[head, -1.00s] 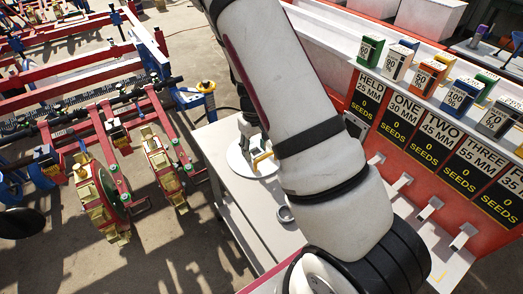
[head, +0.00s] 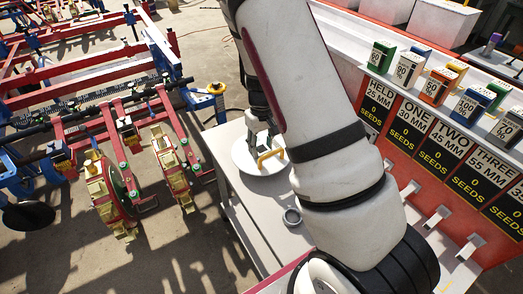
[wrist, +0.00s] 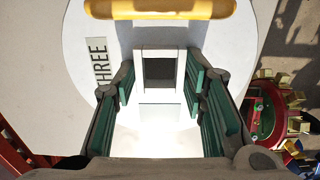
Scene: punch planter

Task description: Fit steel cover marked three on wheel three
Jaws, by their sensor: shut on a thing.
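The steel cover (head: 244,160) is a pale round disc with a yellow bar (head: 270,154) on it, over the grey-white table. In the wrist view the cover (wrist: 80,120) carries a THREE label (wrist: 99,61) left of my gripper, and the yellow bar (wrist: 160,9) crosses the top. My gripper (wrist: 160,95) has its green-padded fingers shut on the cover's pale central block. In the head view my gripper (head: 262,142) is at the disc, partly behind my arm. Wheels (head: 113,190) and (head: 172,170) with yellow-tan blocks hang on the red planter frame; I cannot tell which is three.
A grey ring (head: 292,217) lies on the table (head: 240,205). An orange-red seed counter (head: 400,130) with labelled panels and several seed boxes stands on the right. The planter's red bars and blue parts fill the left. Open concrete floor (head: 170,255) lies in front of the wheels.

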